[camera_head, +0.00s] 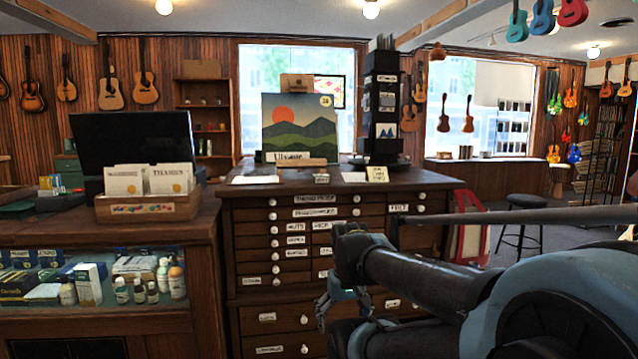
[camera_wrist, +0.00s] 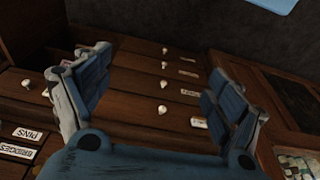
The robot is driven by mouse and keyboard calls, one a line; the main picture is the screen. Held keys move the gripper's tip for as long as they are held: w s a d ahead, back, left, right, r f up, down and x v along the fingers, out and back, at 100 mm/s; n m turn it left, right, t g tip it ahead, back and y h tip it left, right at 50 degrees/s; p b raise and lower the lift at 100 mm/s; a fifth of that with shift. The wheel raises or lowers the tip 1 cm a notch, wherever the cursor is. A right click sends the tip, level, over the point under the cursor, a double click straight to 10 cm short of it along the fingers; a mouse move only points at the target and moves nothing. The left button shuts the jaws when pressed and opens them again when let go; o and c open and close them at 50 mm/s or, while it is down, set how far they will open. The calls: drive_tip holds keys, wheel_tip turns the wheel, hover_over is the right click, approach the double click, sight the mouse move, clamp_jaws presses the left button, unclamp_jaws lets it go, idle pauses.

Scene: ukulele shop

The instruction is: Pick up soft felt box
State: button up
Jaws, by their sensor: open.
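I cannot pick out a soft felt box for certain in either view. A drawer label (camera_head: 398,208) on the dark wooden cabinet (camera_head: 400,187) seems to read "FELT". Several small boxes (camera_head: 87,283) lie in the glass-fronted counter at the left, but their material cannot be told. My gripper (camera_wrist: 157,68) is open and empty in the wrist view, its two blue fingers spread apart in front of the drawer fronts. In the head view my gripper (camera_head: 335,300) hangs before the cabinet's drawers, partly hidden by my arm.
The counter (camera_head: 205,240) stands left of the cabinet, with a wooden box of cards (camera_head: 148,207) on top. A landscape picture (camera_head: 300,128) and a dark display tower (camera_head: 382,105) stand on the cabinet. A stool (camera_head: 525,225) and some open floor are at the right.

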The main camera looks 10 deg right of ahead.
drive_tip(key=shift+c, duration=1.3)
wheel_tip(320, 180, up, 3)
drive_tip(key=shift+f+m, duration=0.15)
drive_tip(key=shift+m, duration=0.15)
drive_tip(key=c, duration=0.3)
wheel_tip(320, 180, up, 47)
drive_tip(key=m+g+y, duration=0.2)
drive_tip(key=m+y, duration=0.1)
drive_tip(key=m, duration=1.5)
hover_over(321, 175)
drive_tip(key=d, duration=0.6)
drive_tip(key=shift+c, duration=0.2)
drive_tip(key=x, duration=1.7)
drive_tip(key=shift+w+a+f, duration=0.15)
drive_tip(key=shift+a+f, duration=0.05)
drive_tip(key=shift+a, duration=0.3)
